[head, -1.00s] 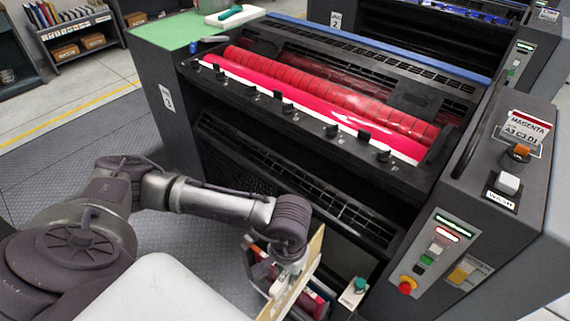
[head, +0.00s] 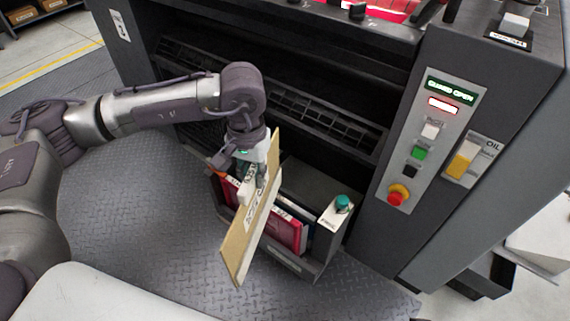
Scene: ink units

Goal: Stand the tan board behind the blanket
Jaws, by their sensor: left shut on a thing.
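The tan board (head: 241,248) is a thin, flat panel with a printed white label on its face. My left gripper (head: 252,184) is shut on it and holds it tilted, in front of a dark open rack (head: 323,262) at the foot of the press. Red flat items (head: 289,232) stand in the rack, and a dark blue edge shows beside them. The board and gripper hide part of the rack and its contents. I cannot tell which item is the blanket. My right gripper is not in view.
A teal knob on a white labelled block (head: 342,204) sits at the rack's right corner. The press control panel (head: 430,140) with a red emergency button (head: 398,195) stands to the right. The patterned floor (head: 150,220) on the left is clear.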

